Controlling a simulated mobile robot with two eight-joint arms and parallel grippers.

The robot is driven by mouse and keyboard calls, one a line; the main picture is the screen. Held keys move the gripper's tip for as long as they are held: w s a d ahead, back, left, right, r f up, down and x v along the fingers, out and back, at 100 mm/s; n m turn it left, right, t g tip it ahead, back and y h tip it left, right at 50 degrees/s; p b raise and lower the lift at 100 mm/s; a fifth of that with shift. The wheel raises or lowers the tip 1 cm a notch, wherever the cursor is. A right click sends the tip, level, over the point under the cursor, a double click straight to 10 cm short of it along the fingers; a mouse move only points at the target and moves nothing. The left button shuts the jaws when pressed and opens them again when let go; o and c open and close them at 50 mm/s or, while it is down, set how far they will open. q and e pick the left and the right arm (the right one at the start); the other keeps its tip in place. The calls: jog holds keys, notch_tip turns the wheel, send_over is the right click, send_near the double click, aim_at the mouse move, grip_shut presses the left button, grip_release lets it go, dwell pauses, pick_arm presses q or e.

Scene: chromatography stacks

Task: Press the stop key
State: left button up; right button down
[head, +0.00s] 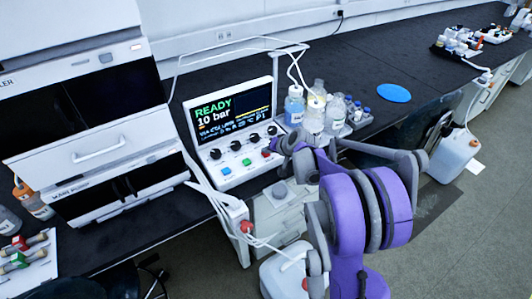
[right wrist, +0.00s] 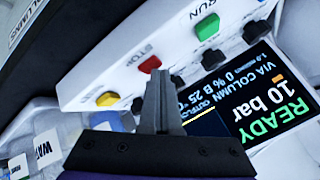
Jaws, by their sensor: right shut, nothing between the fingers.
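The control panel (head: 235,120) stands on the dark bench with its screen lit, reading READY and 10 bar. The red stop key (right wrist: 149,64) lies between the green run key (right wrist: 207,27) and a yellow key (right wrist: 107,99) in the right wrist view, which shows the panel upside down. My left gripper is not in view.
Black knobs (head: 233,146) sit above the keys. Bottles (head: 294,107) stand right of the panel, close to my right gripper. White tubes run over and in front of the panel. A stack of white instruments (head: 100,150) is at the left. A blue disc (head: 394,93) lies on clear bench.

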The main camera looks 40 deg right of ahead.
aim_at(267, 156)
jog(key=shift+r, duration=0.15)
jog(key=shift+r+p, duration=0.7)
jog(key=shift+r, duration=0.1)
jog(key=shift+r+p, duration=1.7)
jog(key=shift+r, duration=0.85)
jog(key=shift+f, duration=0.1)
jog(key=s+a+r+n+g+p, duration=0.1)
jog(key=s+a+r+n+g, duration=0.15)
jog(key=s+a, duration=0.7)
jog(key=s+a+r+n+g+p, duration=0.15)
jog(key=s+a+n, duration=0.4)
jog(key=a, duration=0.75)
jog(key=s+a+f+n, duration=0.1)
jog(key=s+a, duration=0.3)
jog(key=s, duration=0.8)
jog(key=shift+s+f, duration=0.15)
jog(key=shift+f, duration=0.15)
